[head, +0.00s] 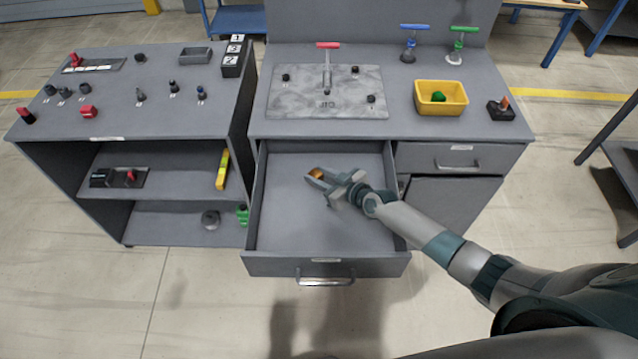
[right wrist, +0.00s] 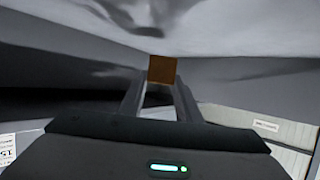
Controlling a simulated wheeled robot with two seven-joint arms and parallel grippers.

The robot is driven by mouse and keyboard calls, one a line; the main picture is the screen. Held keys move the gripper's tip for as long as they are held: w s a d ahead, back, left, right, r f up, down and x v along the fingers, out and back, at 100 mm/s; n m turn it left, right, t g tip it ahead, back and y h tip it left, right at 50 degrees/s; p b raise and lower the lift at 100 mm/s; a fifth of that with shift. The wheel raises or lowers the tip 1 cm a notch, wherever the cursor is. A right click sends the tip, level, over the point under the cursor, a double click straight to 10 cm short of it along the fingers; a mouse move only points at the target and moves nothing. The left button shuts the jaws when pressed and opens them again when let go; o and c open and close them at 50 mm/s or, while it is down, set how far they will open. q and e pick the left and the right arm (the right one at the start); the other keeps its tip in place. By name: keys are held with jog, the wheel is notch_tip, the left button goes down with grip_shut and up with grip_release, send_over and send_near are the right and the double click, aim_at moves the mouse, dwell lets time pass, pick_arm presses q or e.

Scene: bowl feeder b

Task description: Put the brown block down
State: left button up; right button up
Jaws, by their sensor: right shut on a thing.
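The brown block (head: 316,173) is a small orange-brown piece at the tip of my right gripper (head: 322,180). In the right wrist view the brown block (right wrist: 162,69) shows between the ends of the two fingers (right wrist: 160,90), and the gripper is shut on it. In the head view the gripper and block are over the open, empty drawer (head: 283,225). I cannot tell whether the block touches the drawer floor. My left gripper is not in view.
The drawer's front panel (head: 326,266) has a handle. Above it, the worktop (head: 420,125) holds a fixture plate (head: 300,98) with a red-handled clamp (head: 327,60), a yellow bin (head: 441,110) with a green piece, and a joystick box (head: 501,110). A shelf unit (head: 110,140) stands left.

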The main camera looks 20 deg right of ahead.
jog(key=shift+f+b, duration=0.95)
jog(key=shift+f, duration=1)
jog(key=shift+f, duration=0.1)
jog(key=o, duration=1.2)
jog(key=shift+o, duration=0.2)
